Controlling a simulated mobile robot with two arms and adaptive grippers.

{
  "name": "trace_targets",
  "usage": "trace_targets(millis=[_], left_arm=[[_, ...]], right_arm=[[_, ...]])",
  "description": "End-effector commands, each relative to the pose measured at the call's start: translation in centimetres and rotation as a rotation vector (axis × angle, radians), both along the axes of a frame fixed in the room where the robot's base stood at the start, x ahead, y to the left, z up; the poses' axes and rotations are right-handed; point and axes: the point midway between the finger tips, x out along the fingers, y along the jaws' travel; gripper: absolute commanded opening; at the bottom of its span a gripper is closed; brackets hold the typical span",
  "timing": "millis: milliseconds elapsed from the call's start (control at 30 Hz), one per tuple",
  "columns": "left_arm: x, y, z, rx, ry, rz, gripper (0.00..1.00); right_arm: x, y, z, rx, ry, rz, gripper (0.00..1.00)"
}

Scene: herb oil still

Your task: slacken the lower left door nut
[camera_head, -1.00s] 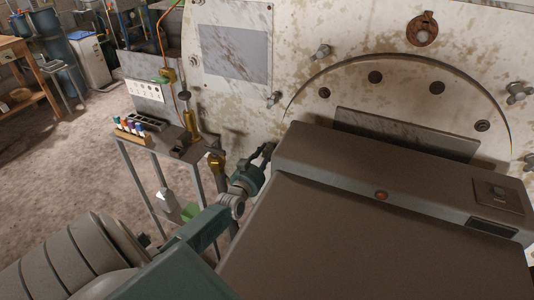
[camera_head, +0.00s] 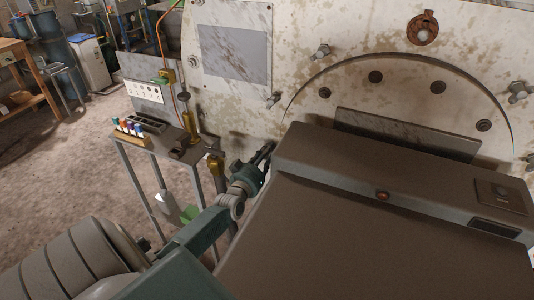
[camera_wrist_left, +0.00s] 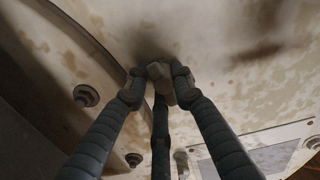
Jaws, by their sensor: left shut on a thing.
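The pale round door (camera_head: 400,90) of the still fills the right of the head view; its lower part is hidden there. My left gripper (camera_head: 266,154) is at the door's lower left. In the left wrist view, the fingers of my left gripper (camera_wrist_left: 158,82) are closed around a pale nut (camera_wrist_left: 158,70) on the stained metal face. The fingertips cover much of the nut, so its turn is hard to tell. Other door nuts show at the upper left (camera_head: 320,52), at the left (camera_head: 273,99) and at the right (camera_head: 519,92). My right gripper is out of view.
A small metal stand (camera_head: 165,150) with coloured vials (camera_head: 130,127) and brass pipework (camera_head: 190,122) stands close to the left of my left gripper. Dark bolt heads (camera_wrist_left: 86,95) sit near the held nut. The floor (camera_head: 60,165) at the left is clear.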

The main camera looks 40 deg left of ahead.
Motion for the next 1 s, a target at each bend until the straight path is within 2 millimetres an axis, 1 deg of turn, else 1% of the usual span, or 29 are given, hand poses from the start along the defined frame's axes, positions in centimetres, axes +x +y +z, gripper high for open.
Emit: trace_targets(millis=[33,333,367,400,433,767,867,1000], left_arm=[[0.0,-0.2,-0.3,-0.012,0.003,-0.003,0.0],[0.0,-0.2,-0.3,-0.012,0.003,-0.003,0.0],[0.0,-0.2,-0.3,-0.012,0.003,-0.003,0.3],[0.0,-0.2,-0.3,-0.012,0.003,-0.003,0.38],[0.0,-0.2,-0.3,-0.01,0.003,-0.002,0.43],[-0.2,-0.1,-0.1,-0.006,0.001,-0.001,0.43],[-1.0,-0.5,-0.2,-0.006,0.001,-0.002,0.43],[-3.5,-1.2,-0.3,-0.007,0.003,-0.001,0.43]], right_arm=[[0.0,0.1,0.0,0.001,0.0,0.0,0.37],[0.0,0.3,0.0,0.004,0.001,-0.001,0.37],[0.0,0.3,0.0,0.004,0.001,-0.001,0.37],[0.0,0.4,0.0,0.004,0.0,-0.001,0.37],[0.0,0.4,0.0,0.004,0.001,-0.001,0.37],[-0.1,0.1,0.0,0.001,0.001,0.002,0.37],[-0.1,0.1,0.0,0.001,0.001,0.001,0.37],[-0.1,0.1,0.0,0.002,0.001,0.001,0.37]])
